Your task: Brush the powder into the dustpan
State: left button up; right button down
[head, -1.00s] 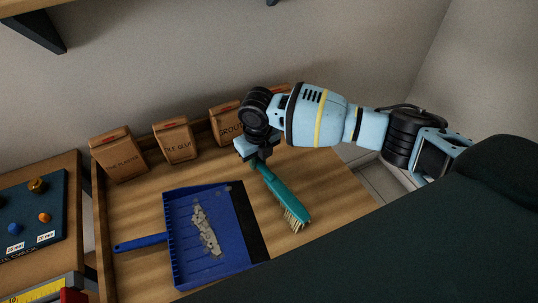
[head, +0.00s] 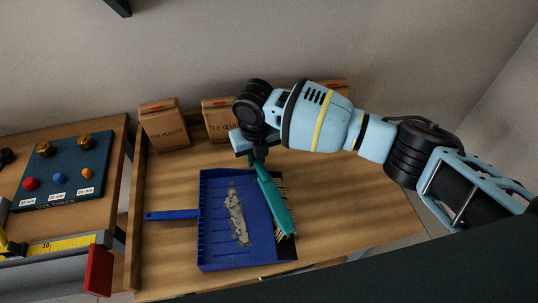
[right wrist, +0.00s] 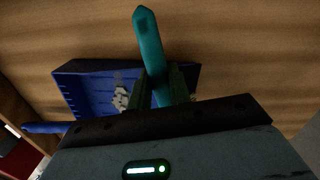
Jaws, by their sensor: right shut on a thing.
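The blue dustpan (head: 215,235) lies on the wooden bench with its handle to the left and its dark lip to the right. A strip of grey powder (head: 237,215) lies inside the pan; part of it shows in the right wrist view (right wrist: 121,98). My right gripper (head: 257,160) is shut on the handle end of the teal brush (head: 275,205). The brush is over the pan's right lip, its pale bristles facing down and right; I cannot tell whether they touch. In the right wrist view the brush handle (right wrist: 150,45) sticks up between the fingers (right wrist: 160,92). My left gripper is not visible.
Paper bags (head: 163,125) stand along the back of the bench (head: 350,215). A side table at the left holds a dark board (head: 65,170) with coloured knobs and a yellow rule (head: 65,245). The bench right of the brush is clear.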

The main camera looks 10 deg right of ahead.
jog(key=a+b, duration=0.1)
jog(key=a, duration=0.5)
jog(key=shift+w+a+f+b, duration=0.1)
jog(key=shift+w+a+b, duration=0.05)
jog(key=shift+b, duration=0.15)
jog(key=shift+w+a+r, duration=0.1)
jog(key=shift+a+r, duration=0.1)
jog(key=shift+r, duration=0.2)
jog(key=d+r+p, duration=0.1)
jog(key=d+r, duration=0.1)
jog(key=d+r+p, duration=0.2)
jog(key=r, duration=0.1)
jog(key=d+r+p, duration=0.2)
jog(key=r, duration=0.1)
jog(key=shift+s+r, duration=0.25)
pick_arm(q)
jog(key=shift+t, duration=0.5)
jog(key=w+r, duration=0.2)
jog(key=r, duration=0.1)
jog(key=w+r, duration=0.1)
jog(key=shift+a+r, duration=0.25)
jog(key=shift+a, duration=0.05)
pick_arm(e)
jog(key=shift+d, duration=0.1)
